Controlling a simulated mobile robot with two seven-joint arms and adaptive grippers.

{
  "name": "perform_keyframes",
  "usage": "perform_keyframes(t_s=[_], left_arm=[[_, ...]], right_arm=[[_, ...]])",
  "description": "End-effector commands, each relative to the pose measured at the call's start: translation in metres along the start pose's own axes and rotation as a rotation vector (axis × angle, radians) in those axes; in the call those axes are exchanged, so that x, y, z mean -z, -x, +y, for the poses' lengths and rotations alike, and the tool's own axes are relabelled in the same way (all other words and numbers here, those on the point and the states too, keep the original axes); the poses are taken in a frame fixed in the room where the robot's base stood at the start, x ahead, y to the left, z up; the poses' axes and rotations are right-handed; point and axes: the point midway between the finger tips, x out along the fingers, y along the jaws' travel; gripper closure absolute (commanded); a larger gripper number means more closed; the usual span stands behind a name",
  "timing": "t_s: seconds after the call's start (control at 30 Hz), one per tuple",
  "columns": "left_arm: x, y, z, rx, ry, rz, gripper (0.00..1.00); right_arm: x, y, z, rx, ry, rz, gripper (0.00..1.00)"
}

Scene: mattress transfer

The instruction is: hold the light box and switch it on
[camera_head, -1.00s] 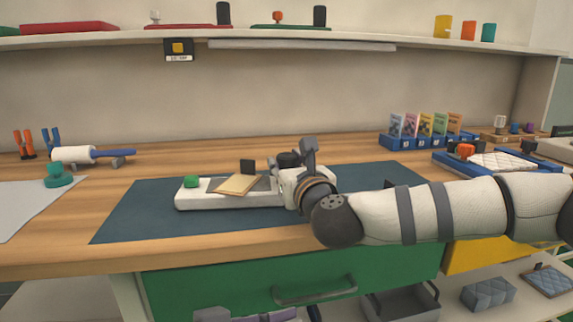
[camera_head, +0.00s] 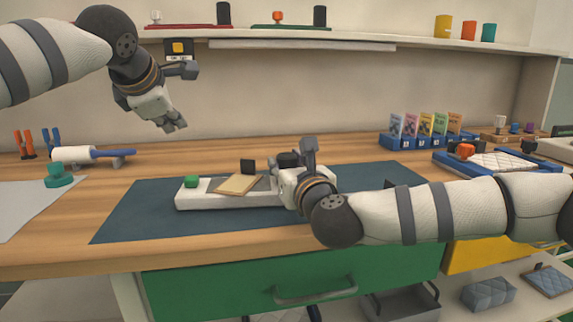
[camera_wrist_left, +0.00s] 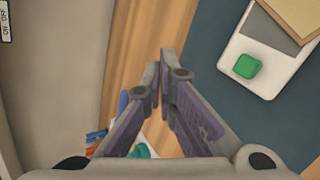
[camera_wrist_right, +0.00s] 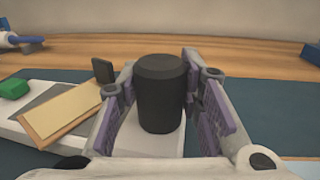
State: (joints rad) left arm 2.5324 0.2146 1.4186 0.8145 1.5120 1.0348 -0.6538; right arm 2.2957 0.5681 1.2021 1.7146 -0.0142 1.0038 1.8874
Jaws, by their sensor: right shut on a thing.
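The light box is a low white box (camera_head: 235,200) on the dark blue mat. It has a green button (camera_head: 192,181) at its left end and a tan plate (camera_head: 238,184) on a grey panel. My right gripper (camera_wrist_right: 160,100) is shut on the black upright grip (camera_wrist_right: 160,85) at the box's right end, with a finger on each side. My left gripper (camera_head: 173,125) is raised above and behind the box's left end, apart from it. Its fingers are together and empty in the left wrist view (camera_wrist_left: 165,75), which also shows the green button (camera_wrist_left: 247,66).
A black unit with a yellow button (camera_head: 178,47) hangs under the shelf, close behind my left gripper. A white tool with a blue handle (camera_head: 90,154) and a teal stamp-like thing (camera_head: 58,175) lie left of the mat (camera_head: 130,215). A blue card rack (camera_head: 420,143) stands right.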

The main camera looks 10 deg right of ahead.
Motion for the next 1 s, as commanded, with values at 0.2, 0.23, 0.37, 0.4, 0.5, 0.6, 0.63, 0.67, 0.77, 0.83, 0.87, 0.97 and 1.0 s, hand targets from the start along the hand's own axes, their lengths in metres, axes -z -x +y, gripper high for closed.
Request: perform_keyframes(t_s=[0.2, 0.23, 0.37, 0.4, 0.5, 0.6, 0.63, 0.67, 0.77, 0.83, 0.87, 0.97, 1.0], left_arm=[[-0.031, 0.025, -0.015, 0.183, 0.215, -0.096, 1.00], [-0.033, 0.025, -0.016, 0.193, 0.223, -0.102, 1.00], [-0.030, 0.018, -0.027, 0.205, 0.231, -0.105, 1.00], [-0.027, 0.015, -0.032, 0.205, 0.230, -0.106, 1.00], [-0.021, 0.002, -0.046, 0.205, 0.229, -0.105, 1.00], [-0.016, -0.008, -0.059, 0.203, 0.230, -0.105, 1.00], [-0.015, -0.011, -0.062, 0.204, 0.230, -0.105, 1.00], [-0.014, -0.014, -0.065, 0.202, 0.230, -0.106, 1.00], [-0.010, -0.022, -0.074, 0.201, 0.230, -0.105, 1.00], [-0.009, -0.025, -0.077, 0.200, 0.230, -0.106, 1.00], [-0.009, -0.026, -0.079, 0.200, 0.231, -0.106, 1.00], [-0.008, -0.027, -0.081, 0.201, 0.231, -0.107, 1.00], [-0.008, -0.027, -0.081, 0.200, 0.231, -0.107, 1.00]], right_arm=[[-0.002, 0.000, 0.000, 0.000, -0.002, -0.003, 1.00], [-0.002, 0.000, 0.000, 0.000, -0.002, -0.003, 1.00], [-0.002, 0.000, 0.000, 0.000, -0.002, -0.003, 1.00], [-0.002, 0.000, 0.000, 0.000, -0.002, -0.003, 1.00], [-0.002, 0.000, 0.000, 0.000, -0.002, -0.003, 1.00], [-0.002, 0.000, 0.000, 0.000, -0.002, -0.003, 1.00], [-0.002, 0.000, 0.000, 0.000, -0.002, -0.003, 1.00], [-0.002, 0.000, 0.000, 0.000, -0.002, -0.003, 1.00], [-0.002, 0.000, 0.000, 0.000, -0.002, -0.003, 1.00], [-0.002, 0.000, 0.000, 0.000, -0.002, -0.003, 1.00], [-0.002, 0.000, 0.000, 0.000, -0.002, -0.004, 1.00], [-0.002, 0.000, 0.000, 0.000, -0.002, -0.004, 1.00], [-0.002, 0.000, 0.000, 0.000, -0.002, -0.004, 1.00]])
